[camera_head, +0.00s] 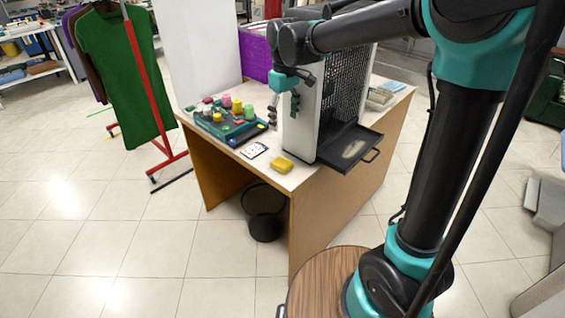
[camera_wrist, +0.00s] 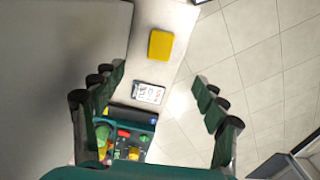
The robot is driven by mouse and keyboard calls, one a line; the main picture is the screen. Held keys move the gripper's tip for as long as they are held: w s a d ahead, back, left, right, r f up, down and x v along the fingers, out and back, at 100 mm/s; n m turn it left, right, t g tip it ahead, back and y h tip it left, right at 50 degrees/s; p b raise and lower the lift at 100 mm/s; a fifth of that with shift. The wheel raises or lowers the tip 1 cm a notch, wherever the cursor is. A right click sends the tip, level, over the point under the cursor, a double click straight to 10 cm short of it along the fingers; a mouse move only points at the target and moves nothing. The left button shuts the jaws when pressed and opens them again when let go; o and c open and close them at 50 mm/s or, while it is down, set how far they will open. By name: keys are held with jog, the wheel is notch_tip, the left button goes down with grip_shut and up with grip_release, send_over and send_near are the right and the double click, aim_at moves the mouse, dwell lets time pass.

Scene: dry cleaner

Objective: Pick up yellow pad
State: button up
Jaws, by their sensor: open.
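The yellow pad (camera_head: 282,164) lies flat near the front edge of the white-topped table (camera_head: 289,181), just left of a wire-sided cage. In the wrist view the yellow pad (camera_wrist: 160,45) lies ahead of and between my open fingers, close to the table edge. My gripper (camera_head: 284,110) is above the table, over the area between the tray of spools and the cage. It is open and empty, and its fingers show spread apart in the wrist view (camera_wrist: 160,85). Nothing hides the pad.
A white printed card (camera_head: 253,150) lies beside the pad. A green tray (camera_head: 232,137) with colourful spools is behind it. The cage (camera_head: 345,95) with a dark drop tray (camera_head: 352,148) stands at right. A black bin (camera_head: 264,215) is below the table. A red garment rack (camera_head: 152,90) stands at left.

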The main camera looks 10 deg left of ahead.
send_over(283, 162)
jog(key=f, duration=1.1)
jog(key=shift+d+f, duration=0.2)
jog(key=shift+f, duration=0.2)
jog(key=shift+s+a+f, duration=0.1)
jog(key=shift+a+f, duration=0.05)
jog(key=shift+f, duration=2.6)
jog(key=c, duration=1)
jog(key=shift+c, duration=0.2)
jog(key=shift+r, duration=0.1)
notch_tip(283, 162, up, 20)
